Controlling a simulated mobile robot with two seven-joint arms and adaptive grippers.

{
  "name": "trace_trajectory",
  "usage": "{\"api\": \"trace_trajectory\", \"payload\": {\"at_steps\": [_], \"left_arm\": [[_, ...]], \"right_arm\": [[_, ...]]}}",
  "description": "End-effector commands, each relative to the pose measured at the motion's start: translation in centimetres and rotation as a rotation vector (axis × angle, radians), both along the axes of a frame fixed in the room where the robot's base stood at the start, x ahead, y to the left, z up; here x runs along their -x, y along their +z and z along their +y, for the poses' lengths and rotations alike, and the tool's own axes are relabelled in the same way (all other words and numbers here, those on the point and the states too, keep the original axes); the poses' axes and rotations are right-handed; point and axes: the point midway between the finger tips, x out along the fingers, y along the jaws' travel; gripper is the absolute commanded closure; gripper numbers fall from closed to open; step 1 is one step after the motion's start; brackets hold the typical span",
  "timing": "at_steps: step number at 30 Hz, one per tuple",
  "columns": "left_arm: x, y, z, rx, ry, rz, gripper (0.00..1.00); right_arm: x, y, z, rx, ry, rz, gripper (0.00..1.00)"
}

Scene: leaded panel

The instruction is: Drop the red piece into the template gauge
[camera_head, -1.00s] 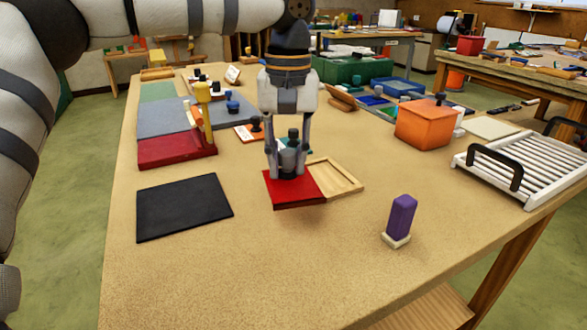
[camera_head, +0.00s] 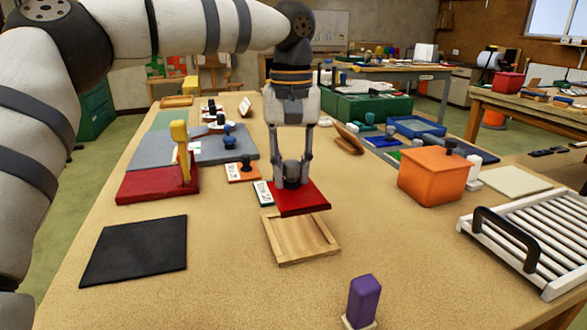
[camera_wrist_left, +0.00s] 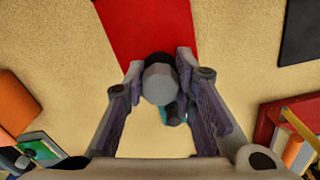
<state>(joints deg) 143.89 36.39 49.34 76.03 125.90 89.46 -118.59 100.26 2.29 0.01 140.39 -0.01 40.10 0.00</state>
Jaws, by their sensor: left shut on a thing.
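The red piece (camera_head: 302,203) is a flat red plate with a dark grey knob on top. My left gripper (camera_head: 292,180) is shut on that knob and holds the plate about level. In the left wrist view the red plate (camera_wrist_left: 145,30) reaches out beyond the gripper (camera_wrist_left: 160,85), with the round knob between the fingers. The template gauge appears to be the shallow light wooden tray (camera_head: 300,241) with a raised rim. In the head view the plate's near edge covers part of the tray's far edge; the height between them is hard to tell. My right gripper is out of view.
A black mat (camera_head: 135,250) lies at left, with a red block (camera_head: 150,187) and yellow upright (camera_head: 181,150) behind it. A purple block (camera_head: 363,297) stands at the front. An orange box (camera_head: 435,178) and white slatted rack (camera_head: 540,240) are at right.

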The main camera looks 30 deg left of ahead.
Motion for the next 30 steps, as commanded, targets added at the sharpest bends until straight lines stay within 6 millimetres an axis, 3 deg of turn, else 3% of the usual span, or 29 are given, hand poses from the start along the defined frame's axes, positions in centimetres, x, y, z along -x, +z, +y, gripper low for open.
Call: {"api": "trace_trajectory", "payload": {"at_steps": [3,18,30], "left_arm": [[0.1,0.1,0.0,0.003,0.006,-0.003,1.0],[0.0,-5.4,0.0,0.001,0.006,0.0,1.0],[0.0,-5.8,0.0,0.002,0.006,-0.001,1.0]], "right_arm": [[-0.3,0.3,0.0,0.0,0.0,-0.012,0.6],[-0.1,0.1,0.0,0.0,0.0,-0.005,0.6],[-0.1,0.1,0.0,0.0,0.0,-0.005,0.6]]}}
